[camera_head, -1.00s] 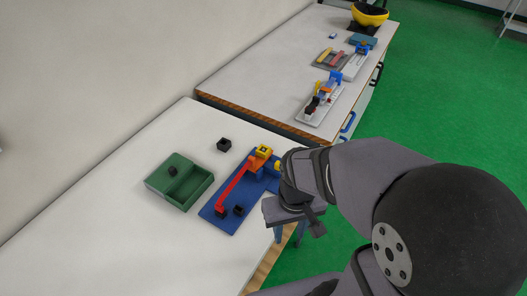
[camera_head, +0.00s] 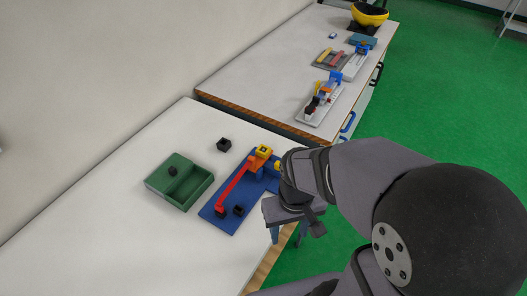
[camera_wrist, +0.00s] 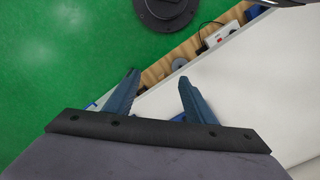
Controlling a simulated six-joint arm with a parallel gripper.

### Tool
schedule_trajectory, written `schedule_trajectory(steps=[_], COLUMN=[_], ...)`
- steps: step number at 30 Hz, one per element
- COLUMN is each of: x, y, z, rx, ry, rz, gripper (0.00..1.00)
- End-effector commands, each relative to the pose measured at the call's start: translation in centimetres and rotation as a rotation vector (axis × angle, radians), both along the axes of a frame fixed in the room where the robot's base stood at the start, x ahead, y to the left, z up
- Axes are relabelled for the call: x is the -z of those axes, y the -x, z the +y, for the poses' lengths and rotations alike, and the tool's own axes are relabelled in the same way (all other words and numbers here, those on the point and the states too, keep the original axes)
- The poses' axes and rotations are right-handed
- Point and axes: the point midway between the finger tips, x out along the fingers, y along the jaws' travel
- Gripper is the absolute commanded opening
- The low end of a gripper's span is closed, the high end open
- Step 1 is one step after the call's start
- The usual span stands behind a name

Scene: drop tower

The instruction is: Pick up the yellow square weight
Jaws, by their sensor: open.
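A small yellow square piece with a dark centre (camera_head: 263,150), which looks like the yellow square weight, sits at the raised end of the blue drop tower set (camera_head: 225,222). Another yellow piece (camera_head: 278,165) shows to its right, partly hidden by my arm. A red sloping bar (camera_head: 235,185) runs down from the tower to a dark block. My gripper (camera_head: 288,234) is open and empty, pointing down at the table's right edge, right of the blue base. In the wrist view, the two fingers (camera_wrist: 157,77) stand apart with nothing between them; no yellow weight shows there.
A green tray (camera_head: 186,206) with a dark knob stands left of the blue base. A black block (camera_head: 224,144) lies behind it. The front left of the near table is clear.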

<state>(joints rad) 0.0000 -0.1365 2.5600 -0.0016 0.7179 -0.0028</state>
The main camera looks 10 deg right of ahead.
Motion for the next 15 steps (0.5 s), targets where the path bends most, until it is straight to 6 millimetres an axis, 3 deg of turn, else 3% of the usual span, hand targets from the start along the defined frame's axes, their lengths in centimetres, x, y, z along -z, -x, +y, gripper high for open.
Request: schedule_trajectory(steps=[10,15], x=[0.1,1.1], y=[-0.1,-1.0], z=[0.0,-0.7], rx=[-0.016,-0.183], ry=[0.006,0.071], rz=[0.001,0.010], gripper=[0.53,0.53])
